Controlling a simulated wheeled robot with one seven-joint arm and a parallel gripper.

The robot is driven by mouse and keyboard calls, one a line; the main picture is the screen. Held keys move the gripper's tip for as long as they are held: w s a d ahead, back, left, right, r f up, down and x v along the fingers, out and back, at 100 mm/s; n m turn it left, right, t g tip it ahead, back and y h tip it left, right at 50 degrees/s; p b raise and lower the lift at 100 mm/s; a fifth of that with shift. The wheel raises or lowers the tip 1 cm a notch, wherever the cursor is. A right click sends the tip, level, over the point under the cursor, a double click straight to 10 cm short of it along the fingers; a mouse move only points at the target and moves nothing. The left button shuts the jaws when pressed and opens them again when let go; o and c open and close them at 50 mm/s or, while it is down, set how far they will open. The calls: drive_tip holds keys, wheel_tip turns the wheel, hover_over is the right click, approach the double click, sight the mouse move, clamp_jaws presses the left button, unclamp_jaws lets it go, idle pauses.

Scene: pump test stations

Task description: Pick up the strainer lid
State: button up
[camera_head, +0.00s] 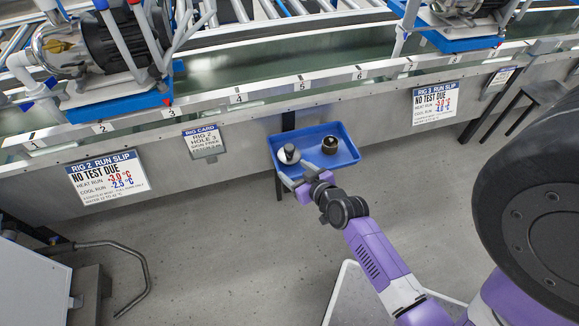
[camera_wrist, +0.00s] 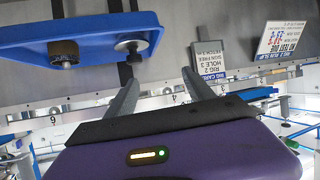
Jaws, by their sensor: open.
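A blue tray (camera_head: 345,131) stands against the bench front with two small round parts in it. The left part, a pale grey disc with a dark centre (camera_head: 289,154), looks like the strainer lid. In the wrist view, where the scene appears inverted, this disc (camera_wrist: 130,45) has a dark knob, and the tray (camera_wrist: 90,28) is at upper left. My gripper (camera_head: 296,172) is open and empty at the tray's near left edge, close to the disc but apart from it. Both fingers also show in the wrist view (camera_wrist: 160,78), with nothing between them.
A dark, cup-like round part (camera_head: 329,144) sits in the tray right of the disc. A rig card (camera_head: 205,140) and run slips (camera_head: 107,177) are on the bench front. Grey floor (camera_head: 220,240) is clear; a bent metal rail (camera_head: 125,255) is at lower left.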

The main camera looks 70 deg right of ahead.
drive_tip(key=m+b, duration=0.1)
drive_tip(key=b, duration=0.2)
approach(291, 149)
drive_tip(key=x, duration=0.3)
drive_tip(key=shift+w+a+f, duration=0.1)
drive_tip(key=shift+w+f, duration=0.25)
drive_tip(key=shift+f, duration=0.1)
drive_tip(key=shift+d+b+x, duration=0.15)
drive_tip(key=shift+b+x, duration=0.15)
drive_tip(key=shift+x, duration=1.6)
drive_tip(key=shift+d+b+x, duration=0.15)
drive_tip(key=shift+b+x, duration=0.15)
drive_tip(key=shift+x, duration=1.6)
drive_tip(key=shift+s+r, duration=0.1)
drive_tip(key=shift+r, duration=0.05)
drive_tip(key=c, duration=1.2)
drive_tip(key=shift+r, duration=0.1)
